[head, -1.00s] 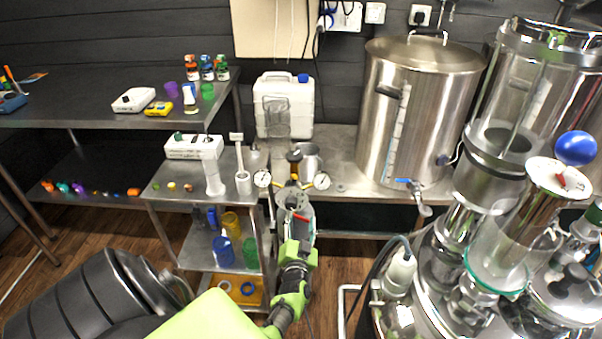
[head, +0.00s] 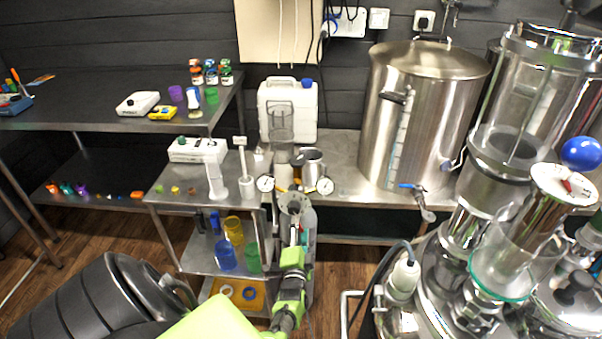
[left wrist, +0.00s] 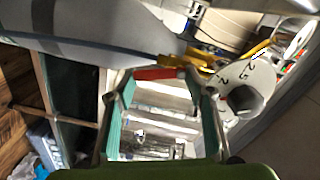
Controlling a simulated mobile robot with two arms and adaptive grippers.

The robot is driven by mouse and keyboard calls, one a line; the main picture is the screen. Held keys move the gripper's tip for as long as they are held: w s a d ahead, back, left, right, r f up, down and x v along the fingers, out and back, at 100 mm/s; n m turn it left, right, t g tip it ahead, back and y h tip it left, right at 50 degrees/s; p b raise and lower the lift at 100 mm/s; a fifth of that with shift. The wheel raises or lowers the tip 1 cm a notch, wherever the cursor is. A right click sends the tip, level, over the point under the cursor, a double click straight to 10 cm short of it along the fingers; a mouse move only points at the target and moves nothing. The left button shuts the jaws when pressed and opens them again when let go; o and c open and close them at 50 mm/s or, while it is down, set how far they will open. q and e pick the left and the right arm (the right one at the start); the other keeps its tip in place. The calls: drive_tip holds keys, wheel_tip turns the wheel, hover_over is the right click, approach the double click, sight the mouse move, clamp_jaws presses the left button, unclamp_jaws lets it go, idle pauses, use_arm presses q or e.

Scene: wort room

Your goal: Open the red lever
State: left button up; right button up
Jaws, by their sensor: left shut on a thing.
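The red lever (left wrist: 160,73) shows in the left wrist view as a short red bar at the tips of my left gripper (left wrist: 158,86), beside yellow fittings. The teal-padded fingers stand on either side of it, and the gripper is shut on it. In the head view my left gripper (head: 298,238) reaches up to the front of a grey cylinder (head: 308,217) below two round gauges; the lever is mostly hidden there. My right gripper is not in view.
A left gauge (head: 265,184) and a right gauge (head: 325,186) sit close above the gripper. A small steel cart (head: 165,222) stands to the left, and glass and steel brewing equipment (head: 500,265) to the right. A large steel kettle (head: 420,120) is behind.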

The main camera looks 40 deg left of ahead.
use_arm(q)
drive_tip(key=shift+f, duration=0.1)
idle(0.4)
drive_tip(key=o, duration=1.1)
drive_tip(key=shift+s, duration=0.1)
